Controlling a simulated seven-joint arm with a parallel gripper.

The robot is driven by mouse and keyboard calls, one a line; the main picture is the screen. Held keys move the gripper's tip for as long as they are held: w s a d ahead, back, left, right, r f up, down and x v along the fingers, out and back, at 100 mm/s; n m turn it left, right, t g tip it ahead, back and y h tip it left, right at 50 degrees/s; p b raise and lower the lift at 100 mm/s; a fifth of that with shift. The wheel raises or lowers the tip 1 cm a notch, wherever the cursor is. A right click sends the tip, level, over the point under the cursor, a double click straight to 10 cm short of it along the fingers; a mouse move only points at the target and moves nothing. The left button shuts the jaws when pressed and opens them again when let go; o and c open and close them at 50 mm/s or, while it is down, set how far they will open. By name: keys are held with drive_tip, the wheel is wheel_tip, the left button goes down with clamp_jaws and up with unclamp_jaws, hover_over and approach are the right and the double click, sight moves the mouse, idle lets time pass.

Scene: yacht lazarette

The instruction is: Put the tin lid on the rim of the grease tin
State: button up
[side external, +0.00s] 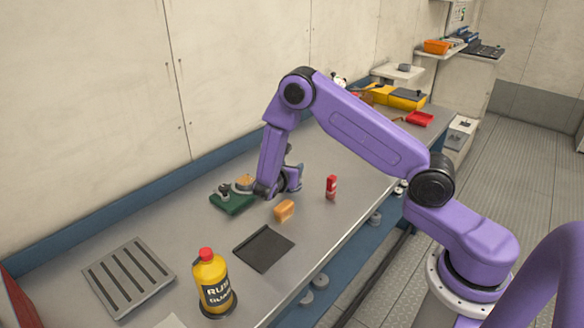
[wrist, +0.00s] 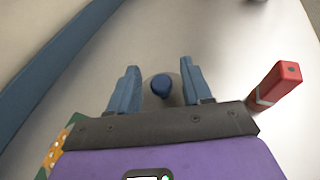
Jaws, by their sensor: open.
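The tin lid appears as a faint grey disc with a dark blue knob (wrist: 160,87) in the wrist view. My gripper (wrist: 159,68) is open, with its two blue fingers on either side of the knob and a gap at each side. I cannot tell how far above the lid the fingertips are. In the side view my gripper (side external: 284,186) is low over the bench and hides the lid. A round grey rim with orange (side external: 243,184) shows beside a green block (side external: 232,204); I cannot tell whether it is the grease tin.
An orange block (side external: 284,210), a black mat (side external: 263,248), a yellow bottle (side external: 212,283) and a slotted grey plate (side external: 128,275) are nearer the camera.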

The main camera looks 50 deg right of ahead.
drive_tip(key=v, duration=1)
drive_tip(key=s+a+r+m+g+y, duration=0.1)
drive_tip(key=s+a+r+m+y, duration=0.1)
drive_tip(key=s, duration=0.9)
drive_tip(key=s+a+r+m+g+y, duration=0.2)
drive_tip(key=s+r+m+y, duration=0.2)
drive_tip(key=s+y, duration=0.3)
drive_tip(key=s+a+r+m+g+y, duration=0.2)
drive_tip(key=s+a+r+m+y, duration=0.1)
drive_tip(key=s, duration=1.2)
drive_tip(key=shift+r+m+y, duration=0.5)
drive_tip(key=shift+r+y, duration=0.25)
drive_tip(key=shift+y, duration=0.15)
